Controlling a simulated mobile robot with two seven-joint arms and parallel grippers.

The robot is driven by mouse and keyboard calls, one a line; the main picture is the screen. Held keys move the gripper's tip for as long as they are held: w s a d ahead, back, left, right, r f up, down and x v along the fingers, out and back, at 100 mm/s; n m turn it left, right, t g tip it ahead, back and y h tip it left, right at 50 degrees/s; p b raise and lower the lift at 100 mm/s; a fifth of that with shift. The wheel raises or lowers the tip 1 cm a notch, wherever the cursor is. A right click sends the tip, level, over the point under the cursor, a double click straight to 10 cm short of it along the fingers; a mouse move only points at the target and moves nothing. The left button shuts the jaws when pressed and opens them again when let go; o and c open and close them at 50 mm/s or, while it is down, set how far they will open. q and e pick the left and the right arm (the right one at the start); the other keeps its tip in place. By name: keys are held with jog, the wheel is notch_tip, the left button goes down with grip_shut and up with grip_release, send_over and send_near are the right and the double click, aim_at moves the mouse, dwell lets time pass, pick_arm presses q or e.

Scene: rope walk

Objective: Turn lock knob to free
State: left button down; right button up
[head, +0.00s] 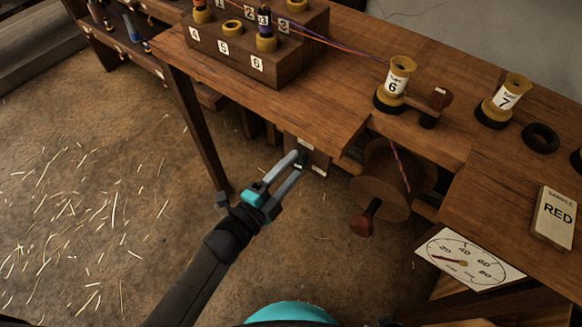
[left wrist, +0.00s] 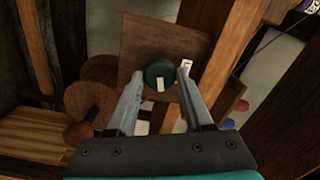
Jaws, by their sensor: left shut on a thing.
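The lock knob (left wrist: 160,73) is a small dark green round knob with a pale mark, on a square wooden plate (left wrist: 205,45) under the bench edge. In the left wrist view its pale mark points toward my gripper. My left gripper (head: 300,160) reaches the knob from the front left. In the left wrist view the fingertips (left wrist: 158,76) lie on either side of the knob, shut on it. In the head view the fingers partly hide the knob and plate. The small labels on the plate are too small to read. My right gripper is not in view.
A wooden drum (head: 385,180) with a crank handle (head: 366,217) sits right of the plate. A dial (head: 468,258) is at lower right. Straw-strewn floor lies left.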

pick_arm(q)
jog(key=shift+m, duration=1)
jog(key=shift+m+b, duration=0.35)
jog(key=shift+m, duration=0.55)
jog(key=shift+m+b, duration=0.5)
jog(key=shift+m, duration=1.4)
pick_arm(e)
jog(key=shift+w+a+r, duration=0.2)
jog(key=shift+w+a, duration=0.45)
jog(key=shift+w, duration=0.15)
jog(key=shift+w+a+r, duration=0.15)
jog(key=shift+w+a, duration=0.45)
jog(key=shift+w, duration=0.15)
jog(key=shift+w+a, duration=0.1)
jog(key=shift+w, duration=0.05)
pick_arm(q)
jog(key=shift+c, duration=1.5)
grip_release()
jog(key=shift+s+a, duration=0.15)
jog(key=shift+s, duration=0.05)
jog(key=p+v, duration=0.1)
jog(key=v, duration=1.3)
jog(key=shift+s+a+p, duration=0.25)
jog(key=shift+s+p, duration=0.05)
jog(key=shift+s, duration=0.05)
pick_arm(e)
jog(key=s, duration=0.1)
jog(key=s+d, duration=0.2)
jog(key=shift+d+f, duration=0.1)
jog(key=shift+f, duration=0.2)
